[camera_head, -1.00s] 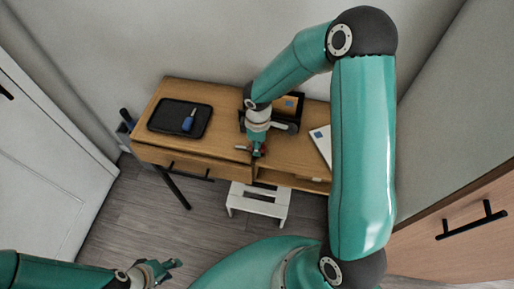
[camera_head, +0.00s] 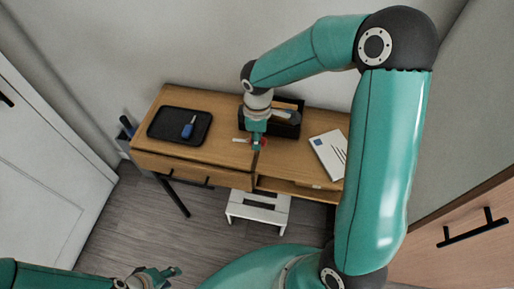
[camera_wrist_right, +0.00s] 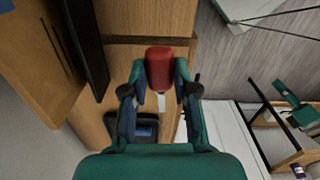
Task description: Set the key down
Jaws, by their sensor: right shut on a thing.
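My right gripper (camera_head: 257,142) is shut on a small key with a red head (camera_wrist_right: 158,68), over the front part of the wooden desk (camera_head: 222,150). In the right wrist view the red head sits between the fingertips, with a short pale part below it. Most of the key is hidden by the fingers in the head view, and I cannot tell whether it touches the desktop. My left gripper (camera_head: 168,277) is at the lower left, away from the desk, with its fingers apart and empty.
A black tray (camera_head: 157,131) with a blue-handled item (camera_head: 188,128) lies on the desk's left. A dark box (camera_head: 292,130) stands behind my right gripper. A white notebook (camera_head: 326,146) lies to the right. A white step stool (camera_head: 258,213) stands in front.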

